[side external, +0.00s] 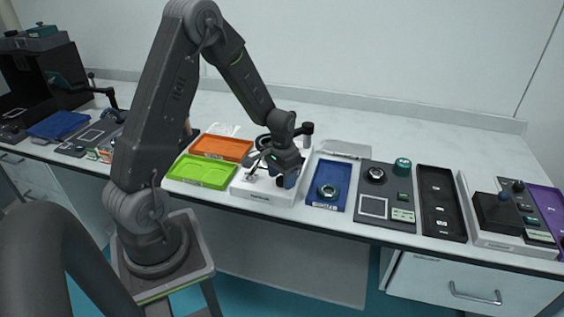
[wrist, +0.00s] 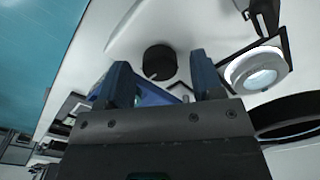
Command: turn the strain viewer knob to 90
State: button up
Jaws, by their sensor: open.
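The strain viewer appears to be the white boxy device (side external: 250,190) in the middle of the bench in the side view, with a dark label on its front edge. A round black knob (wrist: 160,63) with a small light mark stands on a white surface in the wrist view. My gripper (side external: 290,183) is over the right part of the white device and hides some of it; I cannot pick out the knob there. In the wrist view my gripper (wrist: 161,76) is open, its two blue fingers apart, with the knob showing between and beyond their tips. Nothing is held.
Left of the device lie a green tray (side external: 203,172) and an orange tray (side external: 222,148). A blue tray (side external: 340,170) with a round part lies to its right. A round lens-like part (wrist: 260,72) and a dark ring (wrist: 285,116) show at right in the wrist view.

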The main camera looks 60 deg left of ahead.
aim_at(282, 179)
notch_tip(282, 179, up, 13)
jog(key=shift+r, duration=0.15)
jog(key=shift+d+r, duration=0.1)
dwell(0.3)
